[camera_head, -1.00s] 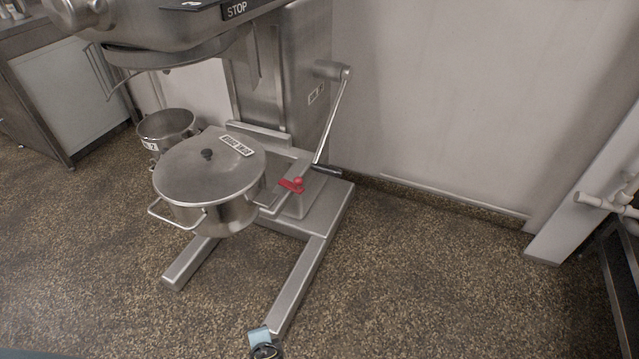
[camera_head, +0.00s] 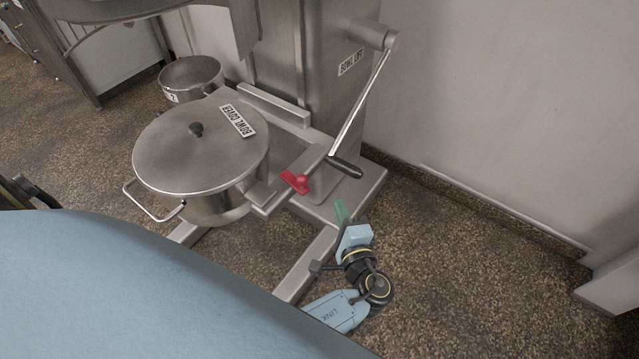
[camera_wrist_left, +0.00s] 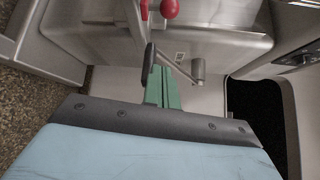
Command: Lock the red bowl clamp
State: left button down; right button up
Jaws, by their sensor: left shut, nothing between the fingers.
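The red bowl clamp (camera_head: 296,182) sits on the arm beside the bowl, on the mixer's frame. In the left wrist view its red knob (camera_wrist_left: 169,9) shows at the top edge, partly cut off. The steel bowl (camera_head: 222,204) carries a domed lid (camera_head: 190,155) with a dark knob and a label. My left gripper (camera_head: 341,211) has green fingers, shut and empty. It is below and to the right of the clamp, apart from it. The shut green fingers (camera_wrist_left: 165,88) also show in the left wrist view, below the knob. My right gripper is not in view.
A crank with a dark grip (camera_head: 344,167) hangs from the mixer column just right of the clamp, and its grip (camera_wrist_left: 148,65) shows close to my fingers in the wrist view. A smaller pot (camera_head: 192,75) stands behind the bowl. Open floor (camera_head: 470,270) lies right.

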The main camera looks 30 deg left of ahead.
aim_at(294, 177)
pick_arm(q)
jog(key=r+b+x, duration=0.1)
jog(key=b+x, duration=0.1)
jog(key=x, duration=0.8)
jog(key=shift+s+a+f+p, duration=0.1)
jog(key=shift+s+a+p, duration=0.25)
jog(key=shift+s, duration=0.5)
jog(key=shift+s+a+f+p, duration=0.15)
jog(key=shift+s+a, duration=0.35)
jog(key=shift+s, duration=0.4)
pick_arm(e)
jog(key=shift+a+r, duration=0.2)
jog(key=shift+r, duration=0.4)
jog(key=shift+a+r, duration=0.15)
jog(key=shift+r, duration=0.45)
pick_arm(q)
jog(key=shift+s+r, duration=0.1)
jog(key=shift+s+m+t+h, duration=0.3)
jog(key=shift+m+t+h, duration=0.2)
jog(key=shift+h, duration=0.1)
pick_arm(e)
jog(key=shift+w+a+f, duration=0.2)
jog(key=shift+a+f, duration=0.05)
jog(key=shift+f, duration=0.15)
